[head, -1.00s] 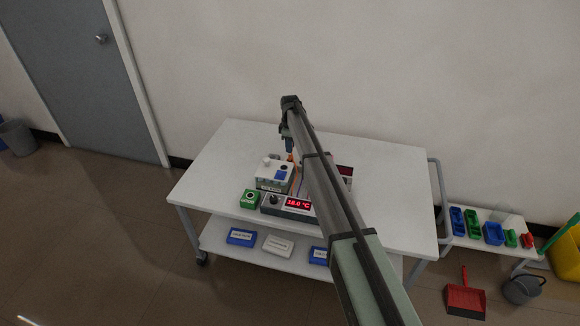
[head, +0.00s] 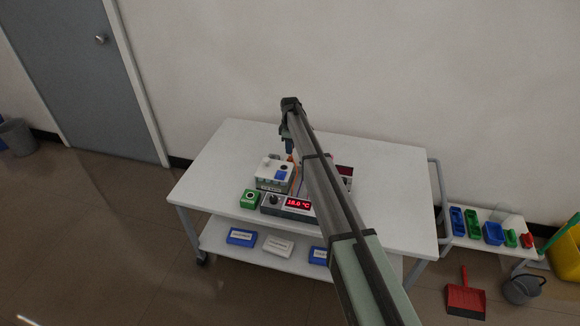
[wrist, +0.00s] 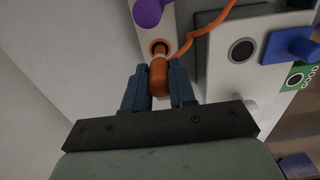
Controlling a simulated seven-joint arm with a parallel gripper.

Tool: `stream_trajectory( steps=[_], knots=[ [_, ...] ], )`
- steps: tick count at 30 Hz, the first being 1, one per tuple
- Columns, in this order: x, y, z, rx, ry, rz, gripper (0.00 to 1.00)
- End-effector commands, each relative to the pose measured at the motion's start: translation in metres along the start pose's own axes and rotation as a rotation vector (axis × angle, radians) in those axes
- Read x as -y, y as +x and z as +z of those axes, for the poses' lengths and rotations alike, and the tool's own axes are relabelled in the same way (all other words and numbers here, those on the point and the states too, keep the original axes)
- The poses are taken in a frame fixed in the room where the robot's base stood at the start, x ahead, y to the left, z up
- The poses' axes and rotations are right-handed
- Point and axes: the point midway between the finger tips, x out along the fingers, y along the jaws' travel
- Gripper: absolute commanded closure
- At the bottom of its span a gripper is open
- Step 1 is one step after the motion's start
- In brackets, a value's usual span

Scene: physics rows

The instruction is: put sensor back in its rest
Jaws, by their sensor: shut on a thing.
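The orange sensor (wrist: 158,78) is between the two blue fingers of my gripper (wrist: 159,70) in the wrist view. My gripper is shut on it. An orange cable (wrist: 205,32) runs from it up and to the right. Its far end meets a dark, orange-ringed hole (wrist: 160,47) in a pale block, which looks like the rest. Whether the sensor is in the hole or just above it I cannot tell. In the head view my gripper (head: 288,143) is over the table behind a white box, and my arm hides part of that spot.
On the white table (head: 385,185) stand a white box (head: 268,183) with a blue part, a green box (head: 250,199) and a controller (head: 273,205) with a red display. A purple knob (wrist: 148,12) is close beside the hole. The table's left part is clear.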

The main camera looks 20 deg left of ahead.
Motion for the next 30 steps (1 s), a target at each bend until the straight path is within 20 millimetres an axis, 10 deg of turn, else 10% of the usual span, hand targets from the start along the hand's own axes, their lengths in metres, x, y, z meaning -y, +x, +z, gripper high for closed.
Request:
stream_trajectory(
  steps=[30],
  knots=[
    [-0.0001, 0.0083, -0.0001, 0.000, 0.000, 0.000, 1.00]
  ],
)
